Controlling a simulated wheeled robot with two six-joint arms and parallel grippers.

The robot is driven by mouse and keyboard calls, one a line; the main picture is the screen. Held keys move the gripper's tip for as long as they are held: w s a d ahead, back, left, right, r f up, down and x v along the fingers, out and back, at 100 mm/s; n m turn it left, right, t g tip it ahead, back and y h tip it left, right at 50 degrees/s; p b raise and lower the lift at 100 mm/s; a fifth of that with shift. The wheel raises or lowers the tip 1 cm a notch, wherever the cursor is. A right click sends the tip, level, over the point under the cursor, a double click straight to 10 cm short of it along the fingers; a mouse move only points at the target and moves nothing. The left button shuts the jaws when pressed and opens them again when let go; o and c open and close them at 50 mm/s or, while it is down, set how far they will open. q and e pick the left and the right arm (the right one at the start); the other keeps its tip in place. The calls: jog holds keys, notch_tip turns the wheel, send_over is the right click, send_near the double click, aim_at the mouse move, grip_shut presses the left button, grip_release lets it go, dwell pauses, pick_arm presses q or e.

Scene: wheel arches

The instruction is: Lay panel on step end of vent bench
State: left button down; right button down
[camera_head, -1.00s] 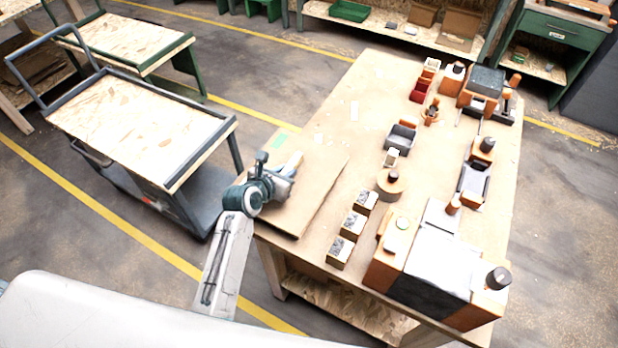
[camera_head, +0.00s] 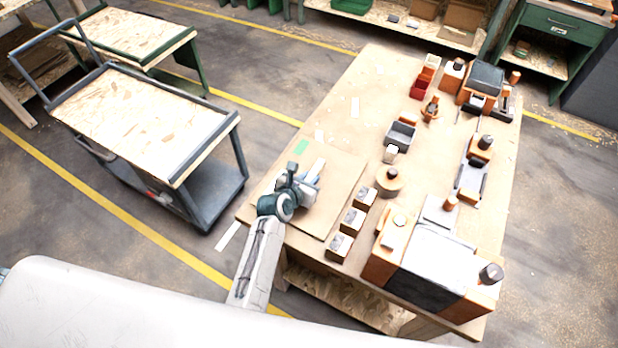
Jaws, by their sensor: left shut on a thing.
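The panel (camera_head: 338,195) is a flat, thin brown board at the near left end of the wooden bench (camera_head: 345,110). It looks level and close over the bench top; I cannot tell whether it rests on it. My left gripper (camera_head: 308,184) is shut on the panel near its left side, and the gripper and wrist hide part of that side. The panel's right edge is close beside several small grey-topped blocks (camera_head: 352,220). My right gripper is not in view.
Orange and grey fixtures (camera_head: 435,255) crowd the bench's right side. A green patch (camera_head: 302,147) and white strips mark the bench top beyond the panel. A grey cart (camera_head: 140,120) stands to the left, with a floor gap between.

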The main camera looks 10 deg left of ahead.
pick_arm(q)
jog(key=c, duration=1.3)
grip_release()
jog(key=shift+f, duration=0.1)
